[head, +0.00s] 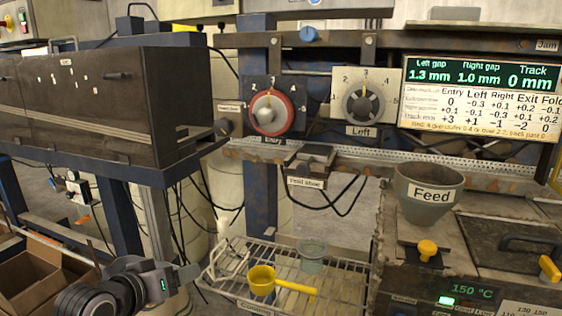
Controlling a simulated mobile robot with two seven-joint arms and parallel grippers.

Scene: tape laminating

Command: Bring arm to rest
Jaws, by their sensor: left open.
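My left arm comes in at the lower left, with its dark gripper (188,275) low in front of the machine, just left of the wire cooling rack (340,282). The gripper is open and I see nothing held in it; its fingers are small and partly merge with the background. It is apart from the yellow ladle (262,281) that lies on the rack with its handle to the right. My right gripper is not in view.
A cardboard box (40,279) stands at the far left. A clear cup (312,256) stands on the rack. The Feed hopper (429,194), red Entry dial (270,111), grey Left dial (364,103) and feed shoe (311,165) are farther right. A dark cabinet (90,95) overhangs the left; cables hang beneath.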

